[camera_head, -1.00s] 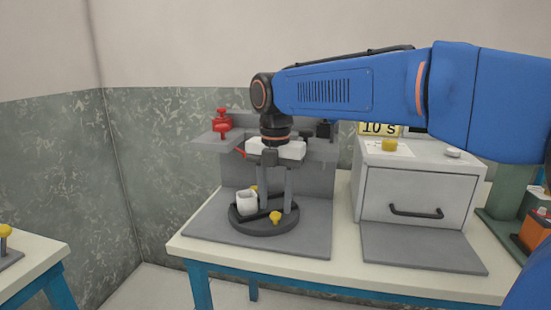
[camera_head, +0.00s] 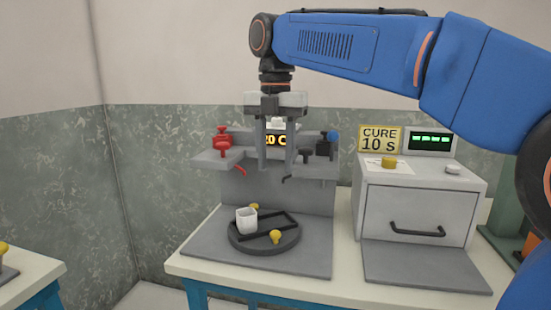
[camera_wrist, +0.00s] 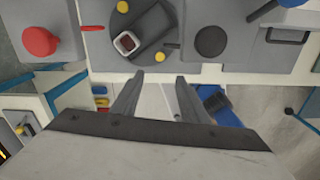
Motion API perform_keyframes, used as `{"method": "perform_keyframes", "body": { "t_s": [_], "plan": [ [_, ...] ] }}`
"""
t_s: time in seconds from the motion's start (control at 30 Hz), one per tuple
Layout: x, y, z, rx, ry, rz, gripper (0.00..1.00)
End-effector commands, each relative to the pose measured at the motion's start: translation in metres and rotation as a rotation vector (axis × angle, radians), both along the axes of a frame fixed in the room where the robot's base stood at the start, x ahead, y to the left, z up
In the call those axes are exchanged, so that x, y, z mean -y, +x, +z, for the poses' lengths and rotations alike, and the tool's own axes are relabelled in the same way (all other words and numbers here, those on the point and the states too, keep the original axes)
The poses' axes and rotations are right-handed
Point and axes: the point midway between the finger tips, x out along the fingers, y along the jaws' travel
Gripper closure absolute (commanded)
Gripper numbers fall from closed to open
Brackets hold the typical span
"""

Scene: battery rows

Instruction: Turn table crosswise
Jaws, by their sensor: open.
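A round dark turntable (camera_head: 264,246) sits on a grey plate on the white table, with a rectangular frame on its top. A white cup (camera_head: 246,220) stands at its left, and two yellow knobs (camera_head: 276,237) sit on its rim at opposite sides. In the wrist view the turntable (camera_wrist: 165,18) is at the top, with the cup (camera_wrist: 127,43) showing a dark red inside. My gripper (camera_head: 276,172) is open and empty, pointing down well above the turntable. Its two fingers also show in the wrist view (camera_wrist: 155,98), apart from everything.
A grey stand behind carries a red valve (camera_head: 222,138) at left and a blue-and-black fitting (camera_head: 327,142) at right. A white cabinet (camera_head: 415,200) with a black handle and a "CURE 10 s" sign (camera_head: 380,139) stands on the right. The grey plate's front is clear.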

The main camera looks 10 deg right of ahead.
Motion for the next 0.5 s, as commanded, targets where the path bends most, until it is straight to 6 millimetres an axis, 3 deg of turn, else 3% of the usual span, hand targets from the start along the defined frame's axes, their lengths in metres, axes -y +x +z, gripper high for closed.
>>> {"method": "perform_keyframes", "body": {
  "t_s": [0.2, 0.37, 0.5],
  "plan": [
    [0.0, 0.0, 0.0, 0.0, 0.0, 0.0, 0.6],
    [-0.002, 0.001, -0.002, -0.003, -0.006, -0.034, 0.98],
    [-0.009, 0.003, -0.012, -0.01, -0.033, -0.177, 1.0]
  ]
}}
